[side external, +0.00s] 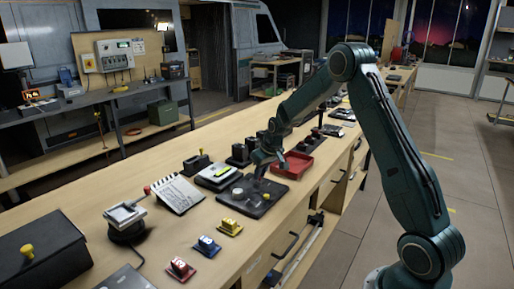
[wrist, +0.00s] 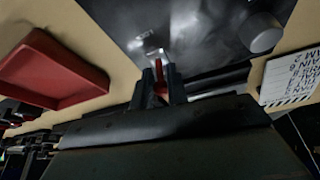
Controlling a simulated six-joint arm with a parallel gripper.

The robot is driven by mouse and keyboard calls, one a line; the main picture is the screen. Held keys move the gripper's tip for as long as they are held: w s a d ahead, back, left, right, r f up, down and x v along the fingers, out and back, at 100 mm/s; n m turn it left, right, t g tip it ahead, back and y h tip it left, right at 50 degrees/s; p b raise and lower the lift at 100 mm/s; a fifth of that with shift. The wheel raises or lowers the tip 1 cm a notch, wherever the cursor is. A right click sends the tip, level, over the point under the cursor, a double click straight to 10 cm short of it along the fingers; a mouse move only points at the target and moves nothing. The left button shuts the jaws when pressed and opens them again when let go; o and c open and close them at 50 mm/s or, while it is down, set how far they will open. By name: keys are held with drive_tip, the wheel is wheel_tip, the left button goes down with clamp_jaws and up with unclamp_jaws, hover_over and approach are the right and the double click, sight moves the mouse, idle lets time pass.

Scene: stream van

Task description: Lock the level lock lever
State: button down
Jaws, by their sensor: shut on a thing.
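The level lock lever (wrist: 160,84) shows in the wrist view as a narrow red piece between my fingertips, with a bright metal part just beyond it. It stands at a black plate (wrist: 210,70), which also lies on the bench in the side view (side external: 262,207). My gripper (wrist: 160,80) is shut on the lever. In the side view my gripper (side external: 259,167) reaches down over the back of the plate and hides the lever there. A grey round knob (wrist: 262,32) sits on the same plate, to the right of my fingers in the wrist view.
A red tray (side external: 292,165) lies close behind the plate. A lettered card (side external: 178,194) and a grey device with a yellow strip (side external: 217,177) stand left.

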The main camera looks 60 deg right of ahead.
drive_tip(key=shift+s+f+t, duration=0.1)
drive_tip(key=shift+s+t, duration=0.2)
drive_tip(key=shift+t, duration=0.55)
drive_tip(key=shift+s+f+t, duration=0.1)
drive_tip(key=shift+s+t, duration=0.2)
drive_tip(key=shift+t, duration=0.5)
drive_tip(key=shift+s+f+t, duration=0.1)
drive_tip(key=shift+s+t, duration=0.2)
drive_tip(key=shift+t, duration=0.55)
drive_tip(key=c, duration=1.4)
unclamp_jaws()
drive_tip(key=shift+s, duration=0.1)
drive_tip(key=v, duration=1.3)
drive_tip(key=shift+s+r, duration=0.2)
drive_tip(key=shift+s, duration=0.15)
drive_tip(key=shift+a, duration=0.15)
